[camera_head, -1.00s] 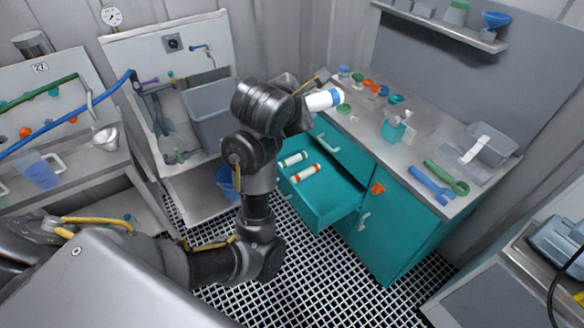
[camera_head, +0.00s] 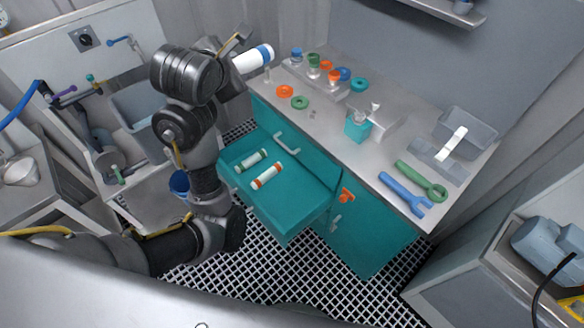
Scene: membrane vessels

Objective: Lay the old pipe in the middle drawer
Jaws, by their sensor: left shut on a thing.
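The old pipe, a white cylinder with a blue end band (camera_head: 252,60), is held by my left gripper (camera_head: 236,66). It is raised above the back left of the teal cabinet, tilted, with its blue end to the right. The fingers are partly hidden by the arm. The drawer's right part is bare. My right gripper is out of view.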

